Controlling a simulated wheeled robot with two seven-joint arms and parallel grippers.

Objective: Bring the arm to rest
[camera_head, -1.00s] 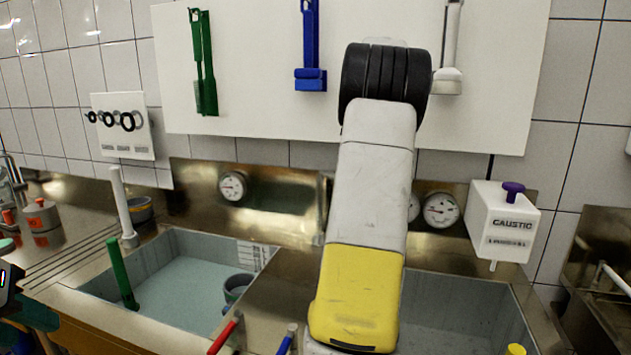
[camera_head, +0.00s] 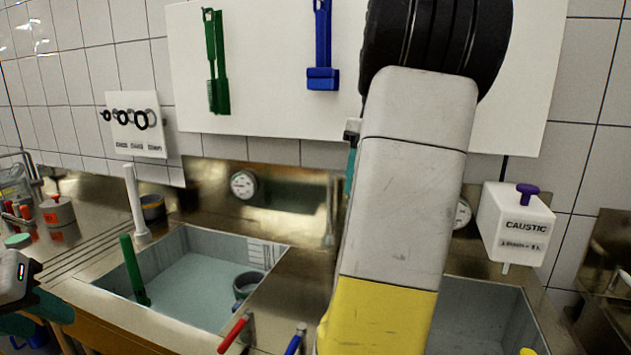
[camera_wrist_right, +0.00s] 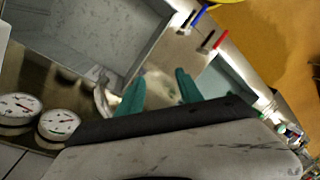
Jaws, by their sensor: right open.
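My right arm (camera_head: 405,210) rises large across the middle of the head view, covering part of the sinks and wall. Its gripper is mostly hidden behind it there; a teal piece shows at its left side. In the right wrist view, my right gripper (camera_wrist_right: 159,77) has two teal fingers spread apart with nothing between them. A sink and steel worktop lie beyond the fingers. My left gripper (camera_head: 38,312) is at the left edge of the head view, partly cut off, beside the worktop's front; its finger gap is unclear.
A left sink (camera_head: 205,285) holds bluish liquid, a green-handled tool (camera_head: 132,270) and a grey pot (camera_head: 246,284). A caustic dispenser (camera_head: 515,222) hangs at right. Red (camera_head: 234,332) and blue (camera_head: 295,342) handles stand at the front. Green (camera_head: 216,65) and blue (camera_head: 320,50) tools hang on the wall.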

